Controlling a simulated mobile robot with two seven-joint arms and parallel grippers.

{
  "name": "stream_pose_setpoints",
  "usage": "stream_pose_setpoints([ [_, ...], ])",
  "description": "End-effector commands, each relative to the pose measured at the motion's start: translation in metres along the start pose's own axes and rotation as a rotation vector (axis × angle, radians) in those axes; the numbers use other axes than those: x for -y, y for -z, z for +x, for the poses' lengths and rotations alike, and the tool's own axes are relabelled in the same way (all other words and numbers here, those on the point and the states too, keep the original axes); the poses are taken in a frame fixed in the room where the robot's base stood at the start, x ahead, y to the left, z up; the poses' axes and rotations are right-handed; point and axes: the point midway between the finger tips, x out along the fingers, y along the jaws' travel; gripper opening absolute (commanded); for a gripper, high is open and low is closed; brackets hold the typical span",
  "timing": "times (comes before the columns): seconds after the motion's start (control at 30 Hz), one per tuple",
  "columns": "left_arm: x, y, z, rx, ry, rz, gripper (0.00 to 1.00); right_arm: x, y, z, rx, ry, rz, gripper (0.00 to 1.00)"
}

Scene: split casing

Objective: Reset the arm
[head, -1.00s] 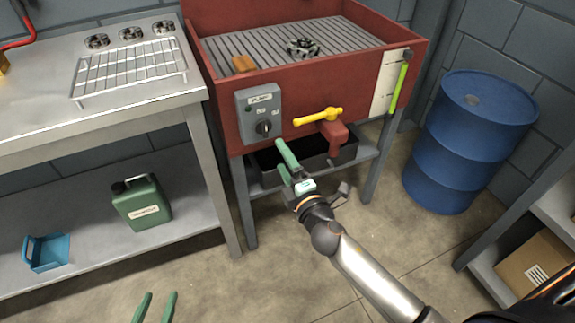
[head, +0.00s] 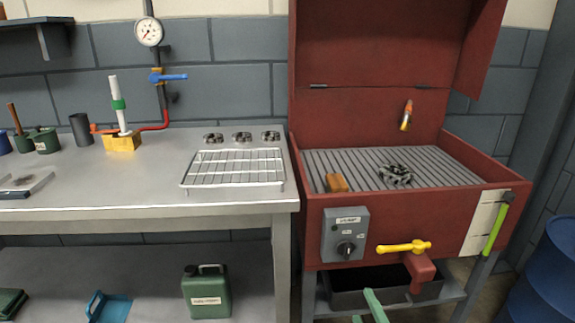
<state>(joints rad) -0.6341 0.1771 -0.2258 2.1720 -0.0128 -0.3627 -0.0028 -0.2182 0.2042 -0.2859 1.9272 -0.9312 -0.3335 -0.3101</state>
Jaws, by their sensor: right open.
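My right gripper (head: 366,309) shows only as green fingertips at the bottom edge of the head view. It is open and stands in front of the red parts washer (head: 312,220), below its pump switch box (head: 345,234) and left of the red drain spout (head: 421,268). Nothing shows between its fingers. The rest of my right arm is below the picture. My left gripper is not in view.
The washer's lid is up; a brush and a dark metal part (head: 395,174) lie on its slatted floor. A yellow valve handle (head: 404,247) sticks out in front. A steel bench (head: 130,197) with a wire rack (head: 233,168) stands left, a blue drum (head: 545,275) right.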

Motion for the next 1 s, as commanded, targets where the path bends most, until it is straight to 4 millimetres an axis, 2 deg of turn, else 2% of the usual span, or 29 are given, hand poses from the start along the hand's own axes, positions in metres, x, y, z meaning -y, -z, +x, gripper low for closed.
stream_pose_setpoints([
  [0.1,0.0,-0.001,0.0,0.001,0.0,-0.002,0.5,0.032,0.001,-0.033,0.01,0.118,0.314,0.88],
  [0.2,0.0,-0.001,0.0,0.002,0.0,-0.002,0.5,0.055,0.006,-0.062,0.033,0.216,0.604,0.88],
  [0.3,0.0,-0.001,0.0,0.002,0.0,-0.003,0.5,0.071,0.013,-0.089,0.064,0.303,0.871,0.88],
  [0.47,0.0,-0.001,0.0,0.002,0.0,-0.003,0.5,0.087,0.026,-0.131,0.129,0.419,1.264,0.88],
  [0.53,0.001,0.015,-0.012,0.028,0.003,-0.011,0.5,0.067,0.03,-0.135,0.153,0.434,1.286,0.88],
  [0.77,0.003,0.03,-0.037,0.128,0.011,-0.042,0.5,0.044,0.029,-0.152,0.249,0.49,1.287,0.88],
  [1.0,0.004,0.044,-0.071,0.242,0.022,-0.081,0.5,0.018,0.027,-0.178,0.361,0.551,1.294,0.88],
])
